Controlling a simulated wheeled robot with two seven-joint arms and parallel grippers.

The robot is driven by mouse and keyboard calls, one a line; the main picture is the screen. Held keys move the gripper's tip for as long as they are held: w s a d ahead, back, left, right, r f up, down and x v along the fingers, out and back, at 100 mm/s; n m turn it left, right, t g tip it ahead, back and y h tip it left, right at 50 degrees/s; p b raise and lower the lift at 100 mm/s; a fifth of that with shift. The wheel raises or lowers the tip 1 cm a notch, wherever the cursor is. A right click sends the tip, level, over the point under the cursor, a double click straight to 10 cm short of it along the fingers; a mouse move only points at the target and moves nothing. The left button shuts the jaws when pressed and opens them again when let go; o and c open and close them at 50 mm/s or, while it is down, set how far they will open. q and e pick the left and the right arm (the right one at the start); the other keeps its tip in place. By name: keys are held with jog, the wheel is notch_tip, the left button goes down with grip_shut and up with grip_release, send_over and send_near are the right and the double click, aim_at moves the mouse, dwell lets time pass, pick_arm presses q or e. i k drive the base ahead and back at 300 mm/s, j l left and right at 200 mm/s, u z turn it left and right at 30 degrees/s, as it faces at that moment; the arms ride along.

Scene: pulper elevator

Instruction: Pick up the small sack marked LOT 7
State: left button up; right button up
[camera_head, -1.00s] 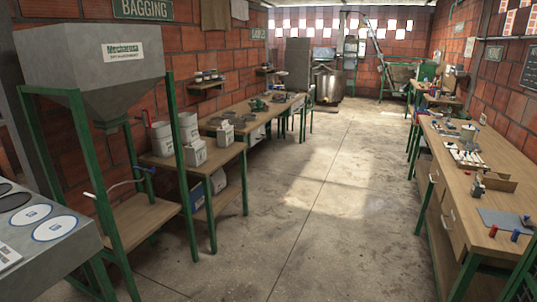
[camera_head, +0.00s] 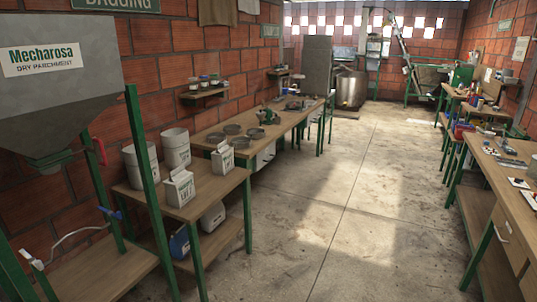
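Two small white sacks with dark green print stand upright on the wooden bench (camera_head: 212,188): a nearer sack (camera_head: 180,187) near the front edge and a farther sack (camera_head: 222,158) behind it to the right. The print is too small for me to read a lot number with certainty, so I cannot tell which is LOT 7. Neither of my grippers is in view.
White buckets (camera_head: 176,148) stand behind the sacks. A blue item (camera_head: 180,243) and a white container (camera_head: 213,215) are on the shelf below. A grey hopper (camera_head: 60,85) on green legs is nearest left. The floor (camera_head: 300,225) is clear between the benches.

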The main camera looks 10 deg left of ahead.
aim_at(180, 188)
jog(key=i, duration=1.75)
jog(key=i+u, duration=0.4)
jog(key=i+l+u, duration=0.2)
jog(key=i+u, duration=0.2)
jog(key=i+l+u, duration=0.25)
jog(key=u, duration=0.15)
jog(key=i+l+u, duration=0.4)
jog(key=k, duration=0.1)
